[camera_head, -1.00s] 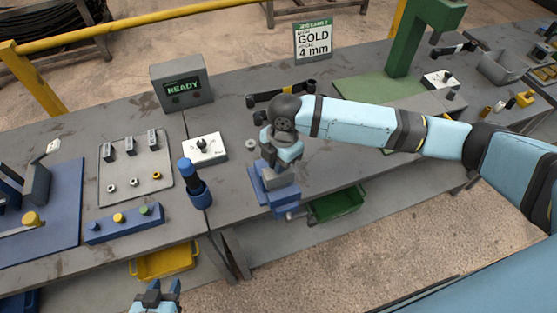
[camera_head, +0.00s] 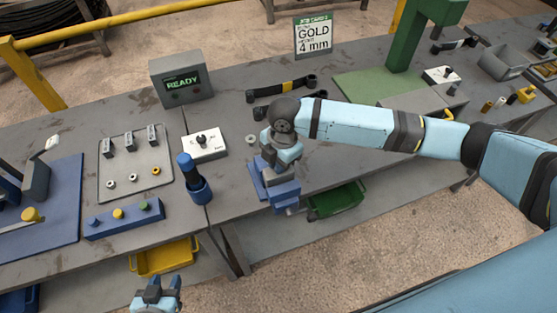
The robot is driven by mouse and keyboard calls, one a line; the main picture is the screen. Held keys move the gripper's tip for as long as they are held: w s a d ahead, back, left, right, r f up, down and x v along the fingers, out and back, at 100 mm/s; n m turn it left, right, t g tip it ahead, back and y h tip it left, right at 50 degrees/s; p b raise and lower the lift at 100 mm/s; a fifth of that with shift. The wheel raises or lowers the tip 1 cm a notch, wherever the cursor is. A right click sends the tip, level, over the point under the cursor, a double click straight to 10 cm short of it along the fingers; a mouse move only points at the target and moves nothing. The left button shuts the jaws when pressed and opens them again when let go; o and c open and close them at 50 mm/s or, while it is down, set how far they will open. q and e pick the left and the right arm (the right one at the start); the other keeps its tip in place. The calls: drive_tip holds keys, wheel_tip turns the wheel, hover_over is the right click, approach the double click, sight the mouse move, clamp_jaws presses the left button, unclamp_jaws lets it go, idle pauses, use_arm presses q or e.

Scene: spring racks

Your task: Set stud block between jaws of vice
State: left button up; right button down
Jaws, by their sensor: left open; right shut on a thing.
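The blue vice (camera_head: 286,196) stands at the front edge of the bench, near the middle of the view. My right gripper (camera_head: 273,164) is directly above it, pointing down, with its fingers close to the jaws. It is shut on the stud block, which is mostly hidden by the gripper and the vice. I cannot tell whether the block is seated between the jaws or touching them. My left gripper (camera_head: 156,288) is open and empty at the bottom edge, in front of the bench.
A grey tray (camera_head: 134,188) with small grey blocks and rings lies to the left. A green bin (camera_head: 337,201) is below.

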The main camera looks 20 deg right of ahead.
drive_tip(key=shift+f, duration=0.4)
drive_tip(key=c, duration=0.6)
unclamp_jaws()
drive_tip(key=shift+f, duration=0.1)
wheel_tip(320, 180, up, 3)
drive_tip(key=p, duration=0.2)
drive_tip(key=shift+p, duration=0.3)
drive_tip(key=shift+r, duration=2.1)
